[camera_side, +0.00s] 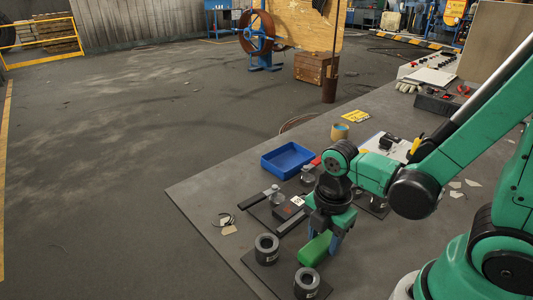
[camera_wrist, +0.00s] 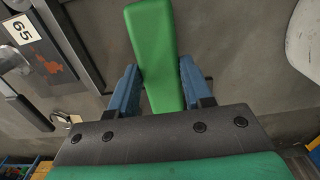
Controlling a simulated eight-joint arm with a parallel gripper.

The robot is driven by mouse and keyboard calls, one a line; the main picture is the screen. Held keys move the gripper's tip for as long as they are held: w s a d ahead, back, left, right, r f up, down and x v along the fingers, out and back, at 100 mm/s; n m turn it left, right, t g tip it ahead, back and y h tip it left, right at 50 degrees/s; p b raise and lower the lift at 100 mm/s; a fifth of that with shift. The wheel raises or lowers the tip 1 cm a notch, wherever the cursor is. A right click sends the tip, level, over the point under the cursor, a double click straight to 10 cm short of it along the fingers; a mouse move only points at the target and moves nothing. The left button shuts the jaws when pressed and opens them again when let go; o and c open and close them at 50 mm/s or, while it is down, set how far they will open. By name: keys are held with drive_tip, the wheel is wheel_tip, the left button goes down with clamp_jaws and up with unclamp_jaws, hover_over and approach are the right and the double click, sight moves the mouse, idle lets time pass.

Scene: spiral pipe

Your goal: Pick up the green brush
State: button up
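The green brush (camera_wrist: 152,45) shows in the wrist view as a smooth green block that runs between my gripper's fingers. In the side view the green brush (camera_side: 315,250) lies low over the table top, just below my gripper. My gripper (camera_wrist: 159,68) has one blue finger on each side of the brush. In the side view my gripper (camera_side: 327,238) points down, with a blue finger at the brush's right side. The fingers are apart, very close to the brush's sides. Whether they touch it is hard to tell. The brush's lower end is hidden behind the gripper body.
Two dark ring-shaped parts (camera_side: 267,248) stand left and front of the brush. A dark plate with a white "65" label (camera_wrist: 22,30) lies close by. A blue tray (camera_side: 288,159) stands farther back. The table's left edge (camera_side: 205,222) is near.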

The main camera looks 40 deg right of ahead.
sight(323, 240)
clamp_jaws()
drive_tip(key=shift+r, duration=0.15)
wheel_tip(323, 240, up, 20)
idle(0.8)
